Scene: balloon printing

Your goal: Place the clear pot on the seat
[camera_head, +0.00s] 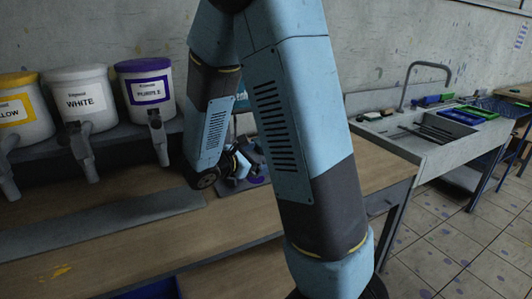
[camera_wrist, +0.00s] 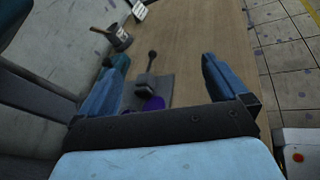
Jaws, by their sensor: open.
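My gripper (camera_wrist: 164,60) shows in the wrist view with its two blue fingers spread apart and nothing between their tips. Below it on the wooden bench is a dark grey plate (camera_wrist: 160,84) with a small dark lever-like fitting (camera_wrist: 151,70) and a purple patch (camera_wrist: 153,103). In the head view the gripper is low over the bench, mostly hidden behind my arm, beside the purple patch (camera_head: 256,180). I cannot make out a clear pot in either view. I cannot tell which part is the seat.
Yellow (camera_head: 22,112), white (camera_head: 83,98) and purple (camera_head: 147,92) labelled paint dispensers line the wall at left. A dark cup with a brush (camera_wrist: 119,39) stands near a white card (camera_wrist: 140,10). A sink (camera_head: 440,125) is at right. The front bench is largely clear.

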